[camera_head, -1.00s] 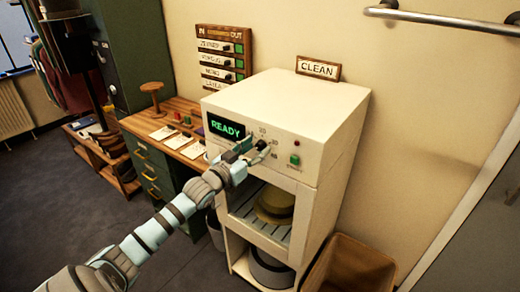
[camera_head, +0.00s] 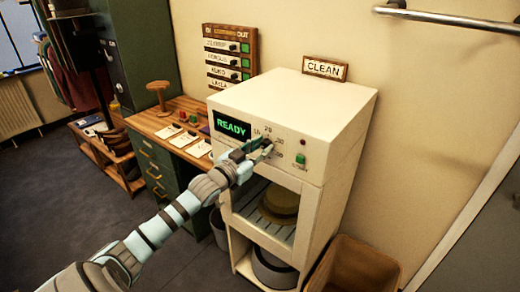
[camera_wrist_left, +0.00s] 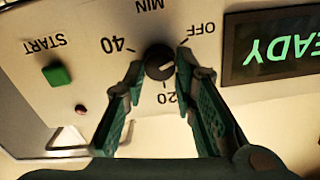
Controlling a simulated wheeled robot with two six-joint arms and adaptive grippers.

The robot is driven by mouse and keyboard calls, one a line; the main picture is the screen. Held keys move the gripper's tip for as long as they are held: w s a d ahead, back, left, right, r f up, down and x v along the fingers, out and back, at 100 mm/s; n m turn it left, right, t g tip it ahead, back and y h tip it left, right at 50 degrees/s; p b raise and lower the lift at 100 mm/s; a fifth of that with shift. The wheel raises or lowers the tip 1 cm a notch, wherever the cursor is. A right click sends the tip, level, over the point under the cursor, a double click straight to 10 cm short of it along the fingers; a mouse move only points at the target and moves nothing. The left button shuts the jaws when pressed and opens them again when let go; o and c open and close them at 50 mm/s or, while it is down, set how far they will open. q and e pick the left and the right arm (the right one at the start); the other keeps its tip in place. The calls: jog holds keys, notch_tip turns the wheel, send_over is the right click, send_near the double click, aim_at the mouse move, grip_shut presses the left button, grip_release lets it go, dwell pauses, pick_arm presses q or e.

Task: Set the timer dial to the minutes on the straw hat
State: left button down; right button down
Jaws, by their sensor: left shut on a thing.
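The timer dial (camera_wrist_left: 159,62) is a round black knob with a pale mark on the cream front panel of the machine. In the left wrist view, which is upside down, the dial has 40 at its left, MIN above, OFF at upper right and a partly covered 20 below. My left gripper (camera_wrist_left: 158,75) is shut on the dial; it also shows at the panel in the head view (camera_head: 266,150). I cannot read the mark's exact setting. The straw hat (camera_head: 281,201) sits on a rack in the chamber below; no number on it is legible. My right gripper is not in view.
The green READY display (camera_head: 233,128) is left of the dial. A green start button (camera_head: 300,159) and a red lamp (camera_head: 303,142) are to its right. A wooden desk (camera_head: 165,117) stands at left and a brown bin (camera_head: 356,268) at lower right.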

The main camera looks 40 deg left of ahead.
pick_arm(q)
jog(key=m+b, duration=0.1)
jog(key=m, duration=0.4)
jog(key=shift+d+f+b, duration=0.1)
jog(key=shift+f+b, duration=0.1)
jog(key=shift+b, duration=0.2)
jog(key=shift+m+b, duration=0.5)
jog(key=shift+m, duration=2)
jog(key=shift+r, duration=0.1)
jog(key=c, duration=1.5)
grip_release()
jog(key=shift+c, duration=0.2)
jog(key=shift+o, duration=1.1)
jog(key=shift+w, duration=0.1)
notch_tip(320, 180, up, 10)
jog(key=shift+f, duration=0.1)
